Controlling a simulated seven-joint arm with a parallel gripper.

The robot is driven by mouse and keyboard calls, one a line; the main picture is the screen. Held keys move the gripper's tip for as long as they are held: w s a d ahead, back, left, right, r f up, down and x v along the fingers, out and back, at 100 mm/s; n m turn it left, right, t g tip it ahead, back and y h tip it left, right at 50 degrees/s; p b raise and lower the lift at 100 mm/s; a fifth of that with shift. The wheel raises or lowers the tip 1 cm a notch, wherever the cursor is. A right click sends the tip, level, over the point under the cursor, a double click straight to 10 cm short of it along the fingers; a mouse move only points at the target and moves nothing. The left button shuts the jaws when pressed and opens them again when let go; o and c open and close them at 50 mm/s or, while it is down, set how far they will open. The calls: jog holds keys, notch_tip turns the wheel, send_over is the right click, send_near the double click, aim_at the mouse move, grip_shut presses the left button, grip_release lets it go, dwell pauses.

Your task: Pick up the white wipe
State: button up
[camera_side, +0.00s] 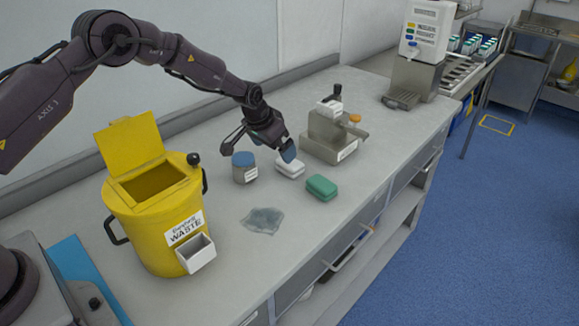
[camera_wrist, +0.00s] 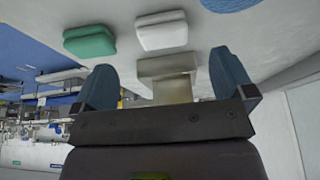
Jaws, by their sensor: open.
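The white wipe (camera_side: 290,166) looks like a small white block lying flat on the grey worktop, between a blue-lidded jar and a green block. In the wrist view the white wipe (camera_wrist: 162,31) shows whole, at the top centre beyond the fingertips. My gripper (camera_side: 262,148) is just above and behind the wipe in the side view, its blue right fingertip close to the wipe's upper edge. Whether that fingertip touches it cannot be told. In the wrist view my gripper (camera_wrist: 165,78) has its blue fingers wide apart, with nothing held between them.
The green block (camera_side: 321,187) and the jar (camera_side: 244,168) flank the wipe. A grey device (camera_side: 327,140) stands behind right. A yellow waste bin (camera_side: 150,225) with its lid up stands left. A crumpled translucent sheet (camera_side: 263,219) lies in front. The worktop's front edge is near the green block.

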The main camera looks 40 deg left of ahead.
aim_at(290, 166)
jog(key=shift+w+x, duration=0.1)
jog(key=shift+x, duration=2.15)
jog(key=shift+w+x, duration=0.15)
jog(key=shift+x, duration=2.1)
jog(key=shift+r, duration=0.1)
jog(key=shift+c, duration=0.2)
jog(key=c, duration=0.8)
